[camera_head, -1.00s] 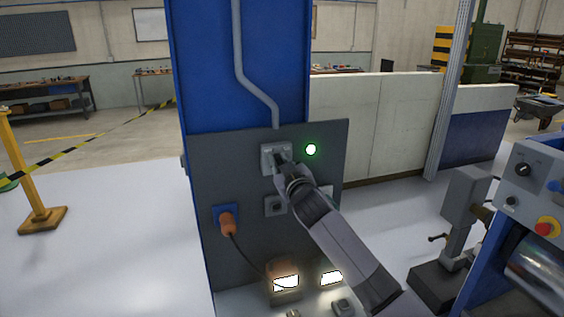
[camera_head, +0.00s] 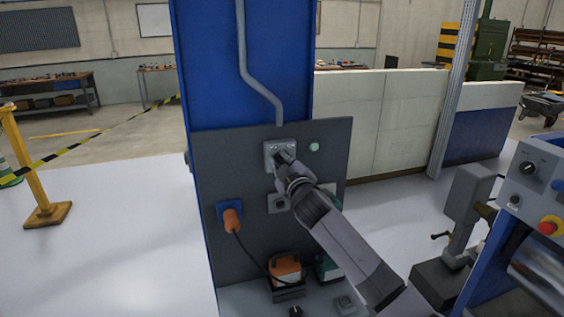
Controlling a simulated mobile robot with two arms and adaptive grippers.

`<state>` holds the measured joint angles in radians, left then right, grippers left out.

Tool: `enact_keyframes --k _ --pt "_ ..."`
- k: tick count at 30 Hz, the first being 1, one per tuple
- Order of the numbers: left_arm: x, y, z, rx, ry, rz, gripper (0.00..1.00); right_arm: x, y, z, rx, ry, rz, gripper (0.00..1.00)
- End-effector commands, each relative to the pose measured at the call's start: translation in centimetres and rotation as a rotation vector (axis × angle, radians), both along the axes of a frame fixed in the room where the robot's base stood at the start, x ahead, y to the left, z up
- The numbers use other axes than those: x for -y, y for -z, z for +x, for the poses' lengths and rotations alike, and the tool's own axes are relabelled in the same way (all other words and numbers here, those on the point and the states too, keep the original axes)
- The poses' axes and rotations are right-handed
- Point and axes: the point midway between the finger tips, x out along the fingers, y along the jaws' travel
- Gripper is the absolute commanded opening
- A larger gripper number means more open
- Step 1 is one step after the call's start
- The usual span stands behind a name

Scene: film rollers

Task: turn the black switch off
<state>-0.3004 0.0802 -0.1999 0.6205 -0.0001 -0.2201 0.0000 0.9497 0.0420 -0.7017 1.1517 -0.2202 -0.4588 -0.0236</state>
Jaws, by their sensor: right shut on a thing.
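The grey switch box (camera_head: 269,148) is mounted on the dark grey panel (camera_head: 225,160) of the blue column. My right gripper (camera_head: 281,160) reaches in from the lower right and is shut at the front of this box, on the black switch. The fingers cover the switch, so its exact position cannot be made out. The indicator lamp (camera_head: 314,147) just right of the box is pale and unlit. My left gripper is not in view.
An orange plug (camera_head: 231,219) sits in a blue socket left of my arm, with a cable running to an orange device (camera_head: 286,270) below. A smaller grey box (camera_head: 276,203) is under the switch. A blue machine with a red button (camera_head: 549,226) stands at right.

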Motion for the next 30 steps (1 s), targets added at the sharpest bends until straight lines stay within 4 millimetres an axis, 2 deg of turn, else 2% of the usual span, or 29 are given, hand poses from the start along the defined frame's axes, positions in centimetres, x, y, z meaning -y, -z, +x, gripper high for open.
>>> enact_keyframes --k 6,7,15,25,30 --pt "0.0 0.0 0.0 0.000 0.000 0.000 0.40 0.0 0.1 0.0 0.001 0.001 -0.005 0.00" --pt "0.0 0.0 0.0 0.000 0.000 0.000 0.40 0.0 0.1 0.0 0.001 0.001 -0.005 0.17" --pt "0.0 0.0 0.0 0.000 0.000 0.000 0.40 0.0 0.1 0.0 0.000 0.001 -0.002 0.35" --pt "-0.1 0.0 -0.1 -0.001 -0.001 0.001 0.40 0.1 0.0 -0.1 0.000 0.000 -0.001 0.35" --pt "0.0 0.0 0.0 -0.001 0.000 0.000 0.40 0.5 0.1 -1.3 0.000 0.000 -0.001 0.35"
